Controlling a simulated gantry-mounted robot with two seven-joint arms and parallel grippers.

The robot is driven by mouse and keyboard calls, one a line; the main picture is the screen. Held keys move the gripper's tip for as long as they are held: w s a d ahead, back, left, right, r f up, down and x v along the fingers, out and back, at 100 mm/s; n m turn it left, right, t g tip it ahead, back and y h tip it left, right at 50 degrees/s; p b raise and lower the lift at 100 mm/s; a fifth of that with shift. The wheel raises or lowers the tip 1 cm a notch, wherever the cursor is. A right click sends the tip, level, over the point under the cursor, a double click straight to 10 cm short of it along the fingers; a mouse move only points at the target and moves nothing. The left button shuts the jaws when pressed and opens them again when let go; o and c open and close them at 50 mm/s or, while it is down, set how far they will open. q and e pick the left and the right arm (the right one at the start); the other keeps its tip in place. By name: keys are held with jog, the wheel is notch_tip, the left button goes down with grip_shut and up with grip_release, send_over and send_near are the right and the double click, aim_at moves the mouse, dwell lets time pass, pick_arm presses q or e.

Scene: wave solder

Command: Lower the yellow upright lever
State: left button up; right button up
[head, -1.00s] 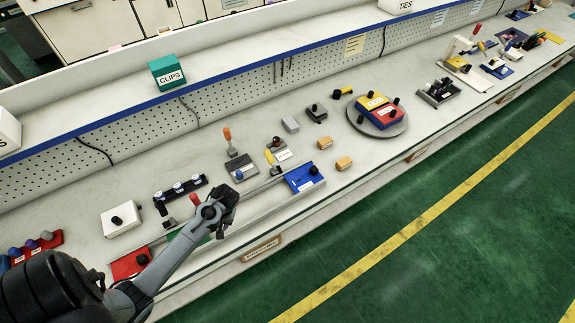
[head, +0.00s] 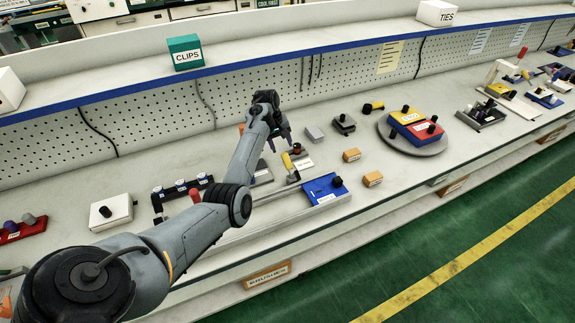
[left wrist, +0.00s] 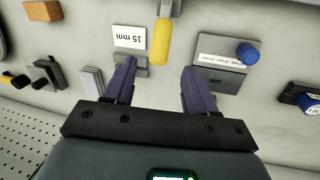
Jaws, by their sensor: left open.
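The yellow lever (head: 287,161) stands on a small grey base with a white label, just right of my left forearm in the head view. In the left wrist view the yellow lever (left wrist: 161,40) stands beside a "15 mm" label, near the top and between the lines of the two fingers. My left gripper (head: 284,134) is open and empty above the bench, close to the lever. In the left wrist view its dark purple fingers (left wrist: 160,70) are spread apart, with the lever just beyond their tips; I see no contact.
A grey fixture with a blue knob (left wrist: 247,54) is beside the lever, mostly hidden by my arm in the head view. A blue block (head: 325,189), orange blocks (head: 352,155) and a turntable (head: 417,143) lie to the right. The pegboard (head: 150,112) rises behind.

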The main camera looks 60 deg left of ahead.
aim_at(286, 158)
pick_arm(q)
jog(key=b+x, duration=0.2)
jog(key=x, duration=0.8)
jog(key=shift+r, duration=0.1)
grip_shut()
